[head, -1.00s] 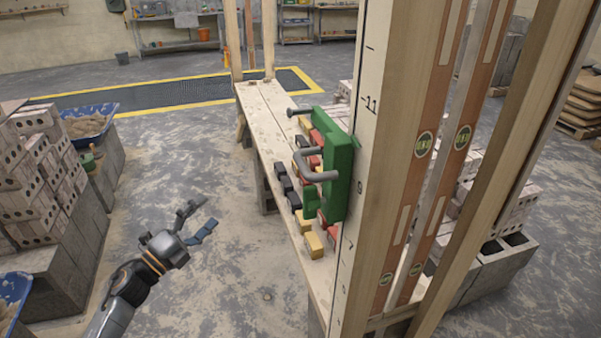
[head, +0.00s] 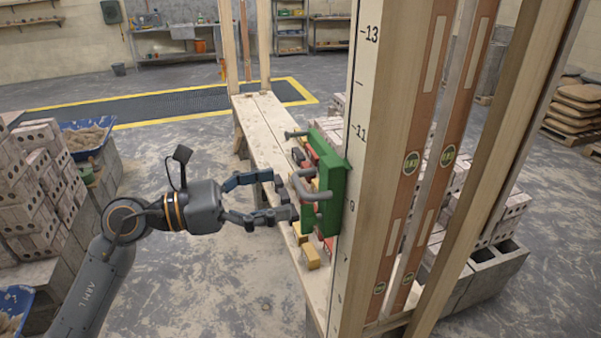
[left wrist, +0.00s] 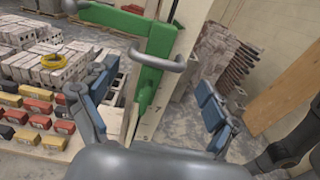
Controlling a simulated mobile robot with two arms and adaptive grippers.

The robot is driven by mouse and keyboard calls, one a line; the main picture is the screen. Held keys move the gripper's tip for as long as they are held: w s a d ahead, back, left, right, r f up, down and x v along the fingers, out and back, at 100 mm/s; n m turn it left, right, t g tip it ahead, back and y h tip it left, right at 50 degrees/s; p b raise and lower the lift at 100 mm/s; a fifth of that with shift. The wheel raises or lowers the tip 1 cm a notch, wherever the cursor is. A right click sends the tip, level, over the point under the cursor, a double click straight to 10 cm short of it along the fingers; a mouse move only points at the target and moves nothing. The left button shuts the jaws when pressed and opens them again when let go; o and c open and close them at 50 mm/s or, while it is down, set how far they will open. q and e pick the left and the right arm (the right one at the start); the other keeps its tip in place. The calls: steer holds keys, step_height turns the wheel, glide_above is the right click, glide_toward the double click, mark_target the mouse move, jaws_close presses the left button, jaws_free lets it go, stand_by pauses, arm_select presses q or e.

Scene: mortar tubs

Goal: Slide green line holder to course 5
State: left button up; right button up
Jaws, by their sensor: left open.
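The green line holder (head: 330,183) sits against the marked face of the upright wooden post (head: 386,150), beside the 9 and 11 marks. It has a grey U-shaped handle (head: 306,186) on its near side and a grey peg near its top. My left gripper (head: 279,196) is open just left of the handle, its fingers pointing at it; I cannot tell whether they touch it. In the left wrist view the holder (left wrist: 158,40) and its handle (left wrist: 160,63) lie between the spread fingers (left wrist: 152,85). My right gripper is not in view.
A plank bench (head: 262,130) runs behind the holder, with red, yellow and dark blocks on it. Brick stacks (head: 35,190) and blue tubs (head: 86,138) stand at the left. Spirit levels (head: 425,150) lean right of the post. The floor at bottom centre is clear.

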mark_target(300, 183)
arm_select(q)
steer(key=p+x, duration=0.1)
steer(key=x, duration=0.3)
steer(key=shift+w+r, duration=0.1)
steer(key=shift+w, duration=0.05)
steer(key=shift+w+d+p, duration=0.1)
steer(key=shift+d+p, duration=0.25)
steer(key=shift+d, duration=0.1)
